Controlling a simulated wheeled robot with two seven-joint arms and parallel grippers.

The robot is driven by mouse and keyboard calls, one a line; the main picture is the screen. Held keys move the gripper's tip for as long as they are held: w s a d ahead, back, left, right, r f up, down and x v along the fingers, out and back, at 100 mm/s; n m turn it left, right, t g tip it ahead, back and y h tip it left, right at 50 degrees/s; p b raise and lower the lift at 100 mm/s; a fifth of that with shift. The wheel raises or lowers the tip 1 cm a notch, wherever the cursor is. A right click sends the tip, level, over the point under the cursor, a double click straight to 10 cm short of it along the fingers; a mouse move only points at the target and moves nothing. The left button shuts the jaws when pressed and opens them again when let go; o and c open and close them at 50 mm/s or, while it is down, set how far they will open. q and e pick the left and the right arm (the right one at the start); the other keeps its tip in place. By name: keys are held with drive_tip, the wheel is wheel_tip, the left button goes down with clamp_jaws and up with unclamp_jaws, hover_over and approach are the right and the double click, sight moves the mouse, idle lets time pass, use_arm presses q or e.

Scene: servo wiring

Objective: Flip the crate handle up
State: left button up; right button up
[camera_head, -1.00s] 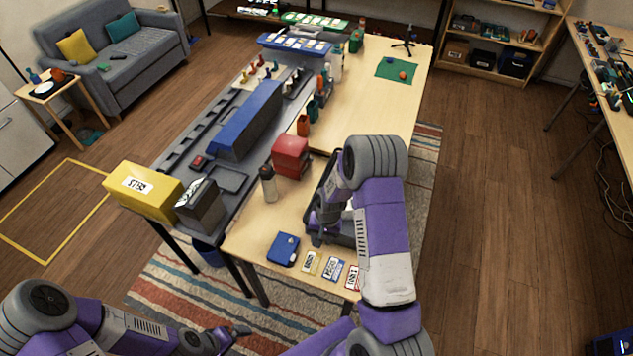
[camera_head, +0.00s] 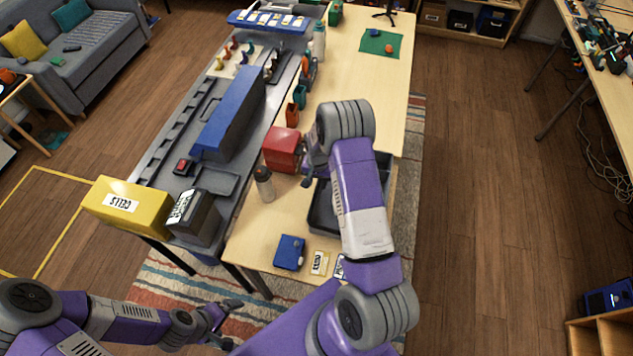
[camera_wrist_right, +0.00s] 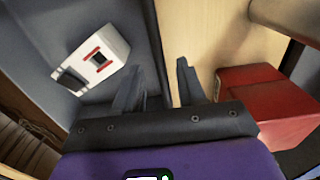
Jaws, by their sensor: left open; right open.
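The dark grey crate (camera_head: 322,215) stands on the wooden table, partly hidden under my right arm. In the right wrist view its interior (camera_wrist_right: 85,20) fills the left, and its dark edge (camera_wrist_right: 152,40) runs down toward the jaws. My right gripper (camera_wrist_right: 158,75) is open, with one finger on the crate side of that edge and the other over the table side. Contact cannot be told. I cannot make out the handle separately from the edge. In the head view my right gripper (camera_head: 308,180) is beside the crate's left side. My left gripper (camera_head: 232,322) is open and empty, low over the rug.
A white block with red marks (camera_wrist_right: 98,62) lies inside the crate. A red box (camera_head: 283,148) stands close to the right gripper, also in the wrist view (camera_wrist_right: 265,105). A bottle (camera_head: 264,184) and blue box (camera_head: 289,252) are nearby. The far table is mostly clear.

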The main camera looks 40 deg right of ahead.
drive_tip(key=shift+f, duration=0.8)
clamp_jaws()
